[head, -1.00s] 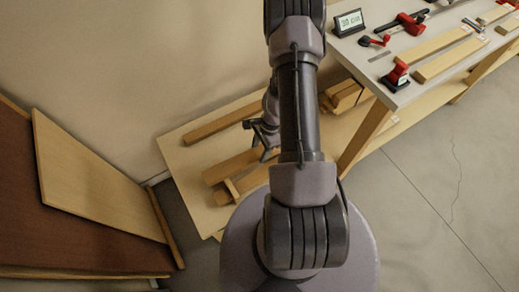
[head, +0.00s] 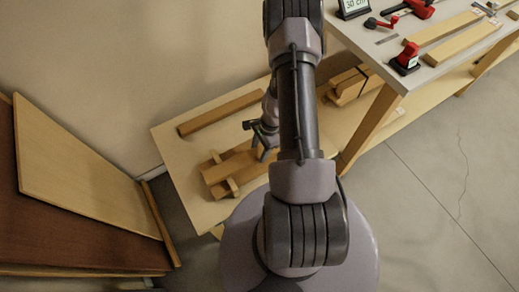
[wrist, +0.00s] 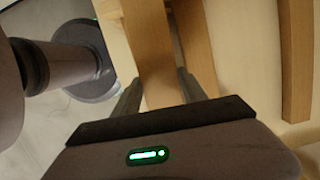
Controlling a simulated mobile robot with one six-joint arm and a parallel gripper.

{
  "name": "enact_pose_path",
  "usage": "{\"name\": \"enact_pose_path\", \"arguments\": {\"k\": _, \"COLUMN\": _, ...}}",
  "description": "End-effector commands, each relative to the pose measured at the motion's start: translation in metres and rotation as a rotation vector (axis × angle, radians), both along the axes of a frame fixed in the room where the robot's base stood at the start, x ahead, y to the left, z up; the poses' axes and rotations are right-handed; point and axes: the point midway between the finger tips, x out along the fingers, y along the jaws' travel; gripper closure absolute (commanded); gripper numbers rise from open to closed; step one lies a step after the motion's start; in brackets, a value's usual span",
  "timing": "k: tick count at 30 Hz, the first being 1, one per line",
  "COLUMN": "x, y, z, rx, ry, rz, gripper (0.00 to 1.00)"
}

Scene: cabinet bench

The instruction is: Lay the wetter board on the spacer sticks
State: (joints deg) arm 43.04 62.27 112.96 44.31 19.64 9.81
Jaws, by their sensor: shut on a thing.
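My gripper (head: 262,150) reaches down over the low wooden shelf and is shut on a brown board (wrist: 150,45), with a finger on each side of it in the wrist view. In the head view the boards (head: 222,172) lie close together, and short pale spacer sticks (head: 232,187) poke out from under or beside them. A second board (wrist: 192,35) runs right alongside the held one. Whether the held board rests on the sticks cannot be told. My arm hides part of the boards. No wetness shows on either board.
A separate board (head: 220,112) lies at the back of the low shelf (head: 192,197). Stacked timber (head: 347,85) sits at the right by the bench leg (head: 372,128). The workbench (head: 447,68) holds red tools and a small display (head: 353,8). Large panels (head: 80,165) lean at the left.

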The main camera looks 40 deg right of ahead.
Motion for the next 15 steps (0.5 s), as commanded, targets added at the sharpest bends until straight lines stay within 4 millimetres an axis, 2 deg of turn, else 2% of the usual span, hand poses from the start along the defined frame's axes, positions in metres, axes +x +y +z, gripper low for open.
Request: {"name": "enact_pose_path", "arguments": {"k": 15, "x": 0.0, "y": 0.0, "z": -0.012, "rx": 0.0, "ry": 0.0, "rz": 0.0, "gripper": 0.91}}
